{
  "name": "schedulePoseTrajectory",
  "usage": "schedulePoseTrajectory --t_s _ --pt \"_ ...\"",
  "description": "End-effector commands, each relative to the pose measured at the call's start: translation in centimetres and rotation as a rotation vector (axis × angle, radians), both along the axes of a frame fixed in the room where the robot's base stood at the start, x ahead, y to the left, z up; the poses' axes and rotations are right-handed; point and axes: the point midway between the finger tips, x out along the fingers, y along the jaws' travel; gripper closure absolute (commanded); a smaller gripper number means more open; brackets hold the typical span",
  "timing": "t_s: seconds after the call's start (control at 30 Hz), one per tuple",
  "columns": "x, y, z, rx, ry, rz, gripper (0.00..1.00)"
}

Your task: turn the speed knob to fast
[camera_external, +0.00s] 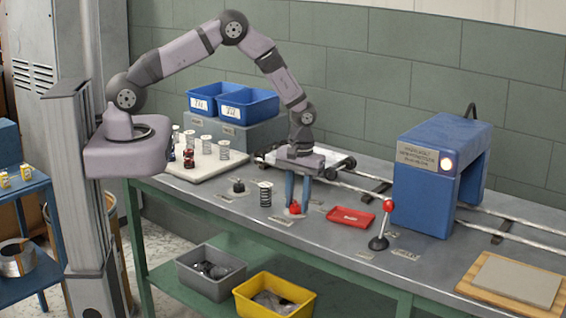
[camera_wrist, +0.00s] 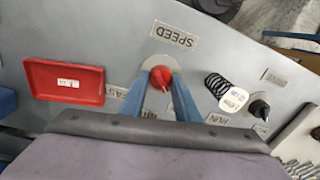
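The speed knob (camera_external: 295,209) is a small red knob on the bench top, near the front edge. In the wrist view the red knob (camera_wrist: 161,77) sits on a pale round plate below the "SPEED" label (camera_wrist: 174,36). The label ending in "AST" (camera_wrist: 101,86) lies to the knob's left, partly hidden by a finger. My gripper (camera_external: 298,200) points straight down over the knob, and its two blue fingers (camera_wrist: 160,84) stand apart on either side of it. I see no clear contact with the knob. The lower side of the knob's dial is partly hidden by the fingers.
A red tray (camera_external: 351,217) and a red-ball lever (camera_external: 380,240) stand to the right, before the blue tunnel machine (camera_external: 425,185). A spring (camera_external: 265,195) and a black knob (camera_external: 238,187) are on the left. Blue bins (camera_external: 250,106) are behind.

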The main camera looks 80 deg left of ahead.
Motion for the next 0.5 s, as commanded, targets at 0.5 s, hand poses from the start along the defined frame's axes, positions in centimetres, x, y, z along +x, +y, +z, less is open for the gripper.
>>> schedulePoseTrajectory --t_s 0.5 --pt "0.0 -0.07 -0.09 0.0 0.0 -0.128 0.94"
